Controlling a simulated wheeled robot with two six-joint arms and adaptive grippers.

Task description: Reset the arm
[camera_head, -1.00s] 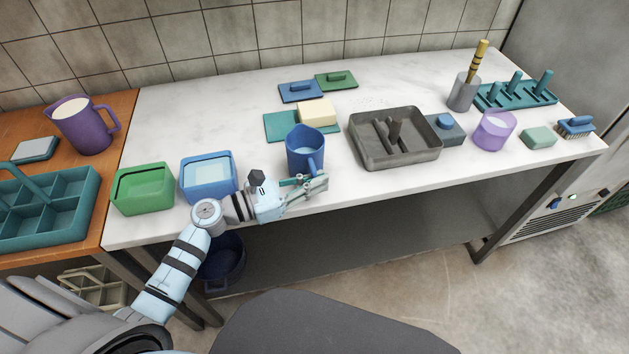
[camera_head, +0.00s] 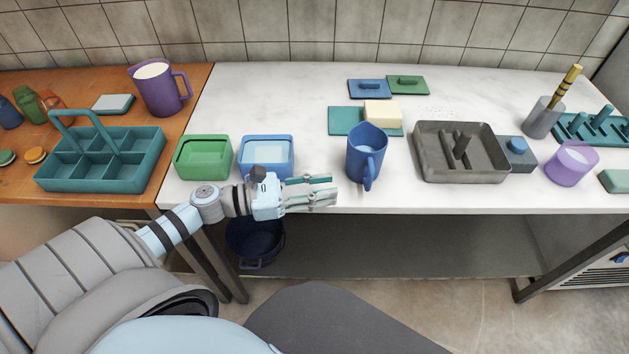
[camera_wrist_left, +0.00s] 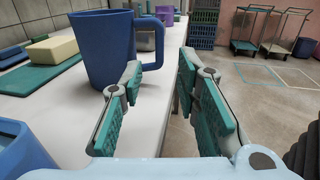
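My left gripper (camera_head: 322,190) is over the front edge of the white table, left of the blue mug (camera_head: 366,152). Its two fingers are apart with nothing between them, and they also show open in the left wrist view (camera_wrist_left: 166,105). The blue mug (camera_wrist_left: 101,52) stands upright on the table ahead of the fingers, its handle toward the front edge. A gap shows between the fingers and the mug in the head view. My right gripper is in neither view.
A blue container (camera_head: 265,172) and a green container (camera_head: 203,173) stand left of the gripper. A grey tray (camera_head: 428,172) lies right of the mug. A teal caddy (camera_head: 82,186) and purple pitcher (camera_head: 158,95) stand on the wooden table. A dark blue bucket (camera_head: 256,250) sits below.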

